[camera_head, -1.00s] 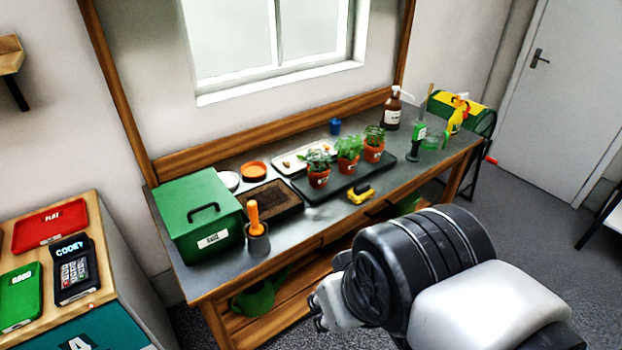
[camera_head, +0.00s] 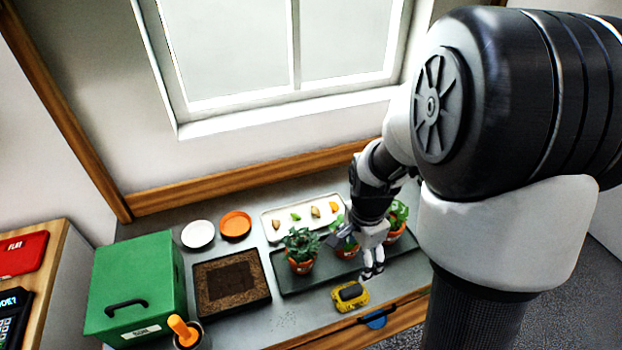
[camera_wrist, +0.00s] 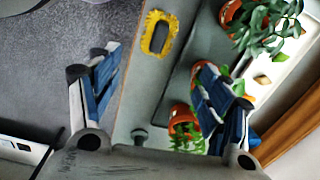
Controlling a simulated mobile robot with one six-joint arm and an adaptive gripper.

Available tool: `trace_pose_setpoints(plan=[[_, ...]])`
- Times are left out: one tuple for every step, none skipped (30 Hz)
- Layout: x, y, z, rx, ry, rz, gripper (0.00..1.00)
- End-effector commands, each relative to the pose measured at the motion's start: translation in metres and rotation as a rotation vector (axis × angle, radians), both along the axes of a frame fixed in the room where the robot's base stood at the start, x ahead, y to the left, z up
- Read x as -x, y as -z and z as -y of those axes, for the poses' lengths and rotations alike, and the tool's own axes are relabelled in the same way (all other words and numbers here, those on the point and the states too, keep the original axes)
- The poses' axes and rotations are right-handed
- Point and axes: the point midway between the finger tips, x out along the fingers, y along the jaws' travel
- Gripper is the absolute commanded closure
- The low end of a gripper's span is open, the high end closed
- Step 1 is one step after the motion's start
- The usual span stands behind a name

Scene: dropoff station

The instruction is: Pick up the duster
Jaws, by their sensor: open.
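The yellow duster (camera_head: 350,295) with a dark grey top lies on the grey bench near its front edge, in front of the plant tray. In the wrist view the duster (camera_wrist: 158,33) shows as a yellow fringed shape around a grey middle, beyond the fingertips. My gripper (camera_head: 373,271) hangs above the bench, just up and right of the duster in the head view. In the wrist view my gripper (camera_wrist: 159,62) has its blue-padded fingers spread wide with nothing between them.
Potted plants (camera_head: 301,252) stand on a dark tray (camera_head: 290,282) right behind the duster, close to my gripper. A soil tray (camera_head: 264,291), a green box (camera_head: 130,262) and a cup with an orange-handled tool (camera_head: 186,333) stand to the left.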

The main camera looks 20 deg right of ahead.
Motion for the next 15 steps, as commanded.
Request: trace_pose_setpoints(plan=[[0.000, 0.006, 0.003, -0.005, 0.041, -0.014, 0.28], [-0.001, 0.009, 0.005, -0.006, 0.060, -0.018, 0.28], [-0.001, 0.013, 0.006, -0.007, 0.078, -0.022, 0.28], [-0.001, 0.016, 0.006, -0.008, 0.088, -0.024, 0.28], [-0.001, 0.020, 0.007, -0.009, 0.095, -0.027, 0.28], [-0.001, 0.027, 0.007, -0.010, 0.100, -0.028, 0.28], [-0.001, 0.032, 0.007, -0.009, 0.101, -0.028, 0.28], [-0.001, 0.038, 0.007, -0.009, 0.101, -0.029, 0.28], [0.000, 0.047, 0.007, -0.009, 0.101, -0.030, 0.28], [0.000, 0.053, 0.007, -0.009, 0.100, -0.029, 0.28], [0.000, 0.060, 0.007, -0.009, 0.100, -0.030, 0.28], [0.000, 0.069, 0.007, -0.009, 0.100, -0.030, 0.28], [0.000, 0.076, 0.007, -0.009, 0.099, -0.030, 0.28], [0.000, 0.083, 0.007, -0.009, 0.099, -0.029, 0.28], [0.000, 0.092, 0.007, -0.009, 0.099, -0.029, 0.28]])
